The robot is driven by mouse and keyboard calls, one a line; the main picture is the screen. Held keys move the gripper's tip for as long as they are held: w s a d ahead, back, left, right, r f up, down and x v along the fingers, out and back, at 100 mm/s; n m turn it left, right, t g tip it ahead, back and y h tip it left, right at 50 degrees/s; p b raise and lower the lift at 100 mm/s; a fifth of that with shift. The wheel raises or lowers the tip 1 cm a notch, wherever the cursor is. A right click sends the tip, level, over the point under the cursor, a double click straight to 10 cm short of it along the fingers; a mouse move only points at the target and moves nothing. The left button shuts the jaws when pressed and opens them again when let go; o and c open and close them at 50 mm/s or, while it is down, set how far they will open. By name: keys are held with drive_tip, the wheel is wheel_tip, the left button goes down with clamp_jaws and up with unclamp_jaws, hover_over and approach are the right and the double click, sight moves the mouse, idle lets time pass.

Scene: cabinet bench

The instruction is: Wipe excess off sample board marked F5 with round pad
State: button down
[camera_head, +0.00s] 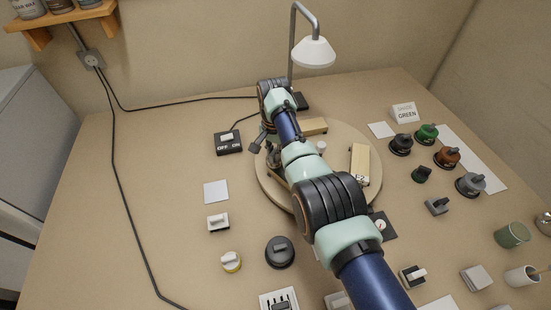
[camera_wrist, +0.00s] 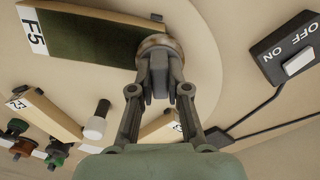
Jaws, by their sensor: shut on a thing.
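The board marked F5 (camera_wrist: 85,38) has a pale edge, a white label and a dark green face; it lies on the round wooden turntable (camera_wrist: 205,20). In the head view my arm mostly hides this board. My gripper (camera_wrist: 158,75) is shut on the round pad (camera_wrist: 159,43), a brownish disc. The pad is at the end of the green face away from the label. Whether it presses on the face I cannot tell. In the head view my gripper (camera_head: 272,152) is over the left part of the turntable.
Two other pale boards (camera_head: 360,164) (camera_head: 313,127) lie on the turntable around a white-topped centre post (camera_head: 321,147). A black OFF/ON switch box (camera_head: 228,142) is to its left. A desk lamp (camera_head: 313,52) stands behind. Several dark and coloured round-handled items (camera_head: 426,134) stand right.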

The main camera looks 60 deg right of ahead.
drive_tip(key=shift+w+f, duration=0.1)
drive_tip(key=shift+w, duration=0.05)
wheel_tip(320, 180, up, 3)
drive_tip(key=shift+a+r+p, duration=0.1)
drive_tip(key=shift+p, duration=1.05)
wheel_tip(320, 180, up, 5)
drive_tip(key=p, duration=0.5)
